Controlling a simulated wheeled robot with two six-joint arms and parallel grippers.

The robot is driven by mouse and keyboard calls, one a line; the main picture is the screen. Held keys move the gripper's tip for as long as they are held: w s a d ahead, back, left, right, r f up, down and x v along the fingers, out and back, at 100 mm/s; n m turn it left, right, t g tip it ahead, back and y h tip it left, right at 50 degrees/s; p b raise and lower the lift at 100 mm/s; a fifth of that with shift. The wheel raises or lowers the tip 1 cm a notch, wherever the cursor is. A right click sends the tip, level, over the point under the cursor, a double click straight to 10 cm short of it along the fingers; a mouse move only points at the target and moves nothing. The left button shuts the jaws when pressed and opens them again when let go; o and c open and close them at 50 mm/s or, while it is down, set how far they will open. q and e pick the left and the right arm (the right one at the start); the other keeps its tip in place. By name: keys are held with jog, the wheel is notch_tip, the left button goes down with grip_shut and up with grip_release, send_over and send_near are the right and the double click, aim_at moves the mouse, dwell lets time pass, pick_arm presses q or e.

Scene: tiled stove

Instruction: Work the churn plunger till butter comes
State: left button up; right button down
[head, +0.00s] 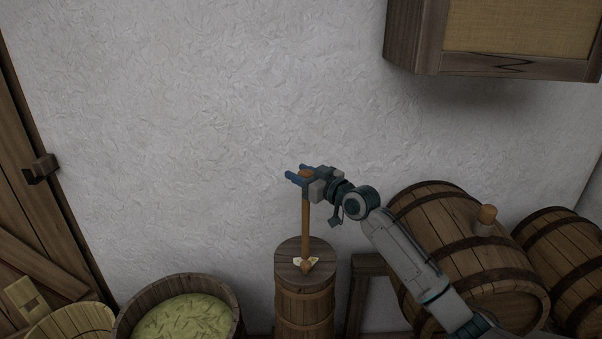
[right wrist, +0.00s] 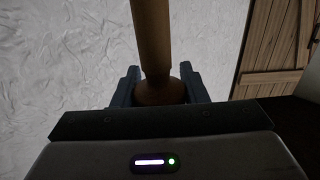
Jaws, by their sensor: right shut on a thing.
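The wooden churn (head: 305,305) stands upright against the wall, its round lid on top. The plunger staff (head: 305,222) rises upright from the middle of the lid, with a long length showing above it. Pale yellowish-white stuff (head: 301,262) lies on the lid around the foot of the staff. My right gripper (head: 298,176) is shut on the brown knob at the staff's top; in the right wrist view the knob (right wrist: 160,93) sits between the two blue fingers. The inside of the churn is hidden. My left gripper is not in view.
A tub (head: 128,325) of greenish-yellow shreds stands left of the churn. A wooden stand (head: 360,300) and large barrels (head: 450,240) are close on the right. A cabinet (head: 415,45) hangs at upper right. The wall behind the plunger is bare.

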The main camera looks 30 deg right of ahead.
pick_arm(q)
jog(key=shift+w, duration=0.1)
pick_arm(e)
jog(key=shift+f, duration=0.35)
jog(key=c, duration=0.9)
grip_release()
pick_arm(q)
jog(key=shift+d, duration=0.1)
pick_arm(e)
jog(key=shift+r, duration=0.1)
jog(key=shift+s+d, duration=0.15)
jog(key=shift+s, duration=0.35)
pick_arm(q)
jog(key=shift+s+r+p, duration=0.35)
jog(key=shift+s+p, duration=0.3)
jog(key=shift+p, duration=0.1)
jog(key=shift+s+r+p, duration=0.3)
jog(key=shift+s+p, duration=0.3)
jog(key=shift+p, duration=0.1)
pick_arm(e)
jog(key=shift+v, duration=4.9)
